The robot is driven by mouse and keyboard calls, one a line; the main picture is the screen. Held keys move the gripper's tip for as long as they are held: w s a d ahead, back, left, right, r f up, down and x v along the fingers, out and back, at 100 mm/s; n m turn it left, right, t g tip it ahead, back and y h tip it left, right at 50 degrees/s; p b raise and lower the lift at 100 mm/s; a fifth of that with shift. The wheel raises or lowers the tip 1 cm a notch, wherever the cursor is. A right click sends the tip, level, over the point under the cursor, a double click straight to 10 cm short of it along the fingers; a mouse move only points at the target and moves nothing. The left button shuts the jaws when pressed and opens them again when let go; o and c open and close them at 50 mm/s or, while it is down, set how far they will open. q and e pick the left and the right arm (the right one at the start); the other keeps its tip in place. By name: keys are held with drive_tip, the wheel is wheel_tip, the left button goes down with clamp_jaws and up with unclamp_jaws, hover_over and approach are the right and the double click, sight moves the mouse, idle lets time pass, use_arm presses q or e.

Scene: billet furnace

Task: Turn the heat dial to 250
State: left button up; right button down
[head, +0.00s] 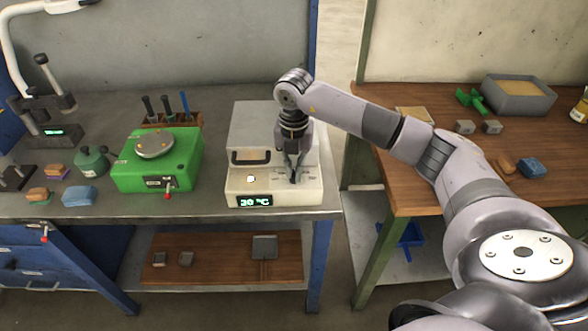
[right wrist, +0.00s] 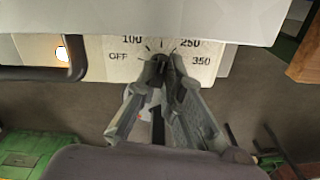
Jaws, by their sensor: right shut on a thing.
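The white billet furnace (head: 272,190) stands at the right end of the grey bench, with a dark door handle (head: 251,157) and a lit display (head: 254,201) reading 30 °C. My right gripper (head: 293,178) reaches down to its front panel. In the right wrist view the dial scale (right wrist: 160,47) shows OFF, 100, 250 and 350. My right gripper (right wrist: 166,64) is shut on the heat dial there; its fingertips hide most of the dial, and I cannot read its pointer. My left gripper is not in view.
A green hot plate device (head: 185,160) and a rack of tools (head: 172,119) stand left of the furnace. Blue and brown blocks lie farther left. A wooden table (head: 420,190) with a grey bin (head: 518,97) stands right, across a gap.

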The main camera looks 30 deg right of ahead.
sight(294, 172)
drive_tip(key=m, duration=0.5)
drive_tip(key=shift+m, duration=0.4)
idle(0.4)
drive_tip(key=c, duration=1.7)
unclamp_jaws()
wheel_tip(294, 172, up, 12)
